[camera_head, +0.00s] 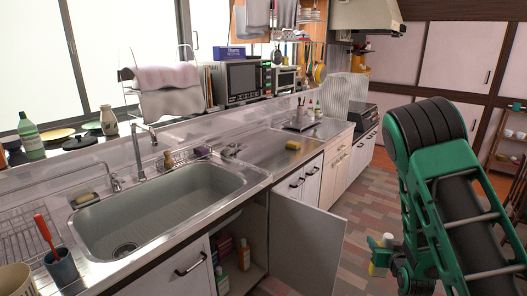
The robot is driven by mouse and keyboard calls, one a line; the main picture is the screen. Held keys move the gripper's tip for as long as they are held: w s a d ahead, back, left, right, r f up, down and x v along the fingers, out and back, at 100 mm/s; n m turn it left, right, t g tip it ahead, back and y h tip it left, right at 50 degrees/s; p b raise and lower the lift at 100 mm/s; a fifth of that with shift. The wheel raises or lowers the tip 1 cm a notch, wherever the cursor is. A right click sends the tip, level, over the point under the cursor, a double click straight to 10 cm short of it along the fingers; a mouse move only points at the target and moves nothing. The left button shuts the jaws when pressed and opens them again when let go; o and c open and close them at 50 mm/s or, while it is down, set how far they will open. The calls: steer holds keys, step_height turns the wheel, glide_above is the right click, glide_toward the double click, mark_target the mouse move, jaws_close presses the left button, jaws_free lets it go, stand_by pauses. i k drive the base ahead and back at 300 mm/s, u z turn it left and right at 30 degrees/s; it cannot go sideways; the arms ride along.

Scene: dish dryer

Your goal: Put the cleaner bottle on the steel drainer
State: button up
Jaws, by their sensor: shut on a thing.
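My gripper (391,262), low at the right, is shut on a small bottle (380,268) with a white top and a yellowish body. I take this for the cleaner bottle; its lower part is partly hidden and its label cannot be read. It is held out over the floor, right of the open cabinet door and apart from the counter. The steel drainer appears to be the wire rack (17,236) on the counter at the far left, left of the sink and partly cut off by the frame edge.
A cup with a red-handled utensil (61,266) stands beside the rack. The cabinet door (300,240) is open, with bottles (245,254) inside. Floor is clear around my gripper.

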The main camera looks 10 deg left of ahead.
mark_target(272, 158)
steer(key=i, duration=1.65)
